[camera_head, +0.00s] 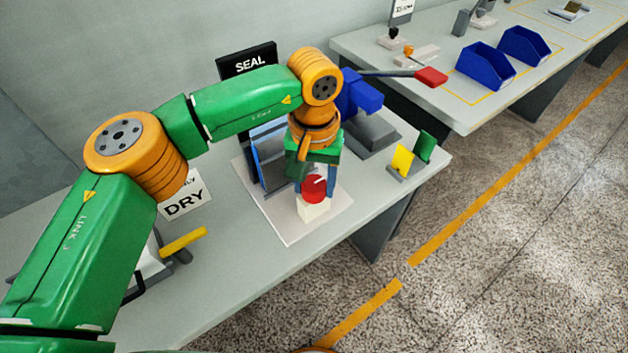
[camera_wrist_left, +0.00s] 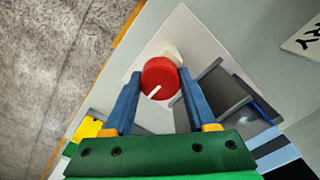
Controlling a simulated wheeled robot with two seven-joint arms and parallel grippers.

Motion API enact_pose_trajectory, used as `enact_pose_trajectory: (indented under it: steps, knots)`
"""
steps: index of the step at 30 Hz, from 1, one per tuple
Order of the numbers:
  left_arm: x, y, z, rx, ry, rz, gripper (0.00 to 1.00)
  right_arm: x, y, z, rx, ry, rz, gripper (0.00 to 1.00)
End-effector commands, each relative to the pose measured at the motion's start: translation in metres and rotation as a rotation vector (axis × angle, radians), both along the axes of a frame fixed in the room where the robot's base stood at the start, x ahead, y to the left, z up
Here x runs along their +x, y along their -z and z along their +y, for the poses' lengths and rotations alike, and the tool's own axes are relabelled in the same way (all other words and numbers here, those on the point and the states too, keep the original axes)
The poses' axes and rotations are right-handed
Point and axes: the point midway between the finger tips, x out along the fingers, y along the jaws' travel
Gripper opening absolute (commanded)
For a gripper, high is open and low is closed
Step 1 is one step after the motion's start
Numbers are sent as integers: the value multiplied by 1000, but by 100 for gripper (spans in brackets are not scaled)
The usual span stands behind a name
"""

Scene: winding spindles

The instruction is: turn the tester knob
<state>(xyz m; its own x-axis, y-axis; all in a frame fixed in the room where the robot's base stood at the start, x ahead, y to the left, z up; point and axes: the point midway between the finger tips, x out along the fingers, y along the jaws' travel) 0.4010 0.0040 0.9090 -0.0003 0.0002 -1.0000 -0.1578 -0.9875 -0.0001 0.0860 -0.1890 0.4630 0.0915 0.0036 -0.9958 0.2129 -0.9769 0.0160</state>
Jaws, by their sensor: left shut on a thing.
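The tester knob (camera_head: 314,189) is a red disc with a white pointer line, on a small white block (camera_head: 313,211) on a white base plate (camera_head: 283,230). My left gripper (camera_head: 316,182) reaches it from above and behind. In the left wrist view the red knob (camera_wrist_left: 160,78) sits between the two blue fingers of the left gripper (camera_wrist_left: 158,88), which is shut on it. The white line there points toward the lower left. My right gripper is not in view.
Behind the gripper stand a blue-framed grey unit (camera_head: 270,160) and a black SEAL sign (camera_head: 248,62). A DRY card (camera_head: 184,200) and a yellow handle (camera_head: 184,241) lie left. Yellow and green plates (camera_head: 403,159) stand right. A second table (camera_head: 455,110) holds blue bins.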

Motion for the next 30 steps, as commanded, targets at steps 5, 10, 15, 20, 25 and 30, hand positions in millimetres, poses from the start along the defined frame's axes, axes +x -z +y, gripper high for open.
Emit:
enact_pose_trajectory:
  steps: [5, 10, 15, 20, 25, 30]
  knots:
    - [0, -1, 0, -1, -1, -1, 78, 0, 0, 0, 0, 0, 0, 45]
    - [0, 0, 0, 0, -1, -1, 87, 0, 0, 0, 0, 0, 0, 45]
    - [0, -2, 0, 0, -2, -2, 87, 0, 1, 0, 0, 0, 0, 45]
    - [1, -33, 0, -2, -3, -6, 87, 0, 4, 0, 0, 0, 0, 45]
    - [1, -64, 0, 0, -3, -2, 87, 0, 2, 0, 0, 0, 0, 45]
    - [0, -72, 0, -1, -1, -1, 87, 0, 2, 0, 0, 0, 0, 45]
